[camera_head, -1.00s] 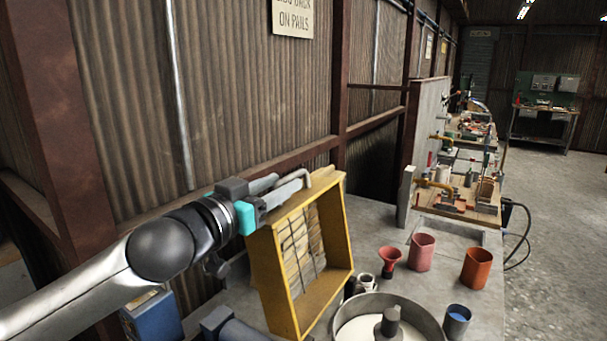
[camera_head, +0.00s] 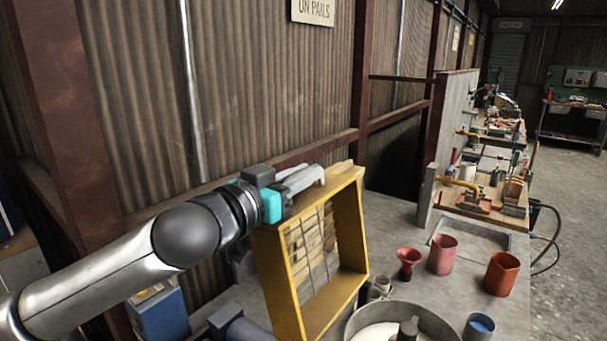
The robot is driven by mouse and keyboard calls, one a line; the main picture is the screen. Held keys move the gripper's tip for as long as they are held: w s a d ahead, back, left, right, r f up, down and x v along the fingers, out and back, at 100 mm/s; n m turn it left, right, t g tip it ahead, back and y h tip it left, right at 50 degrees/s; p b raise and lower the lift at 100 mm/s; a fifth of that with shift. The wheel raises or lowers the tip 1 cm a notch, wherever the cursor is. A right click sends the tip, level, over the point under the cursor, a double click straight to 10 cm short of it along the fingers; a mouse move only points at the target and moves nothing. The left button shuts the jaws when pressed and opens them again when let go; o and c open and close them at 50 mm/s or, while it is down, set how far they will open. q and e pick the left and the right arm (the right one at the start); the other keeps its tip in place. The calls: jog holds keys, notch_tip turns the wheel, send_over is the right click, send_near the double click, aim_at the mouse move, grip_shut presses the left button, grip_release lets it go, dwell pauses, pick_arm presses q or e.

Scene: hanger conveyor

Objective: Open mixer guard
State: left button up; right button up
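The mixer guard (camera_head: 352,230) is a yellow box-like frame with thin wire bars across it. It stands raised and slightly tilted behind a round grey mixing bowl (camera_head: 436,325) with pale contents and a dark central shaft. The bowl is cut off by the lower edge of the view. My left gripper (camera_head: 306,180) is at the guard's top edge, with its pale fingers lying along the top rail. A pale bent handle seen there earlier is now mostly lost among the fingers, so their grip is unclear. My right gripper is not in view.
On the grey bench stand a red funnel-shaped cup (camera_head: 408,262), a pink cup (camera_head: 442,254), an orange cup (camera_head: 501,273) and a cup with blue contents (camera_head: 479,327). A corrugated wall (camera_head: 260,90) rises close behind the guard. Open floor (camera_head: 575,200) lies right.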

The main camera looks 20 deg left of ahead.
pick_arm(q)
grip_shut()
dwell(0.8)
jog(key=shift+r, duration=0.1)
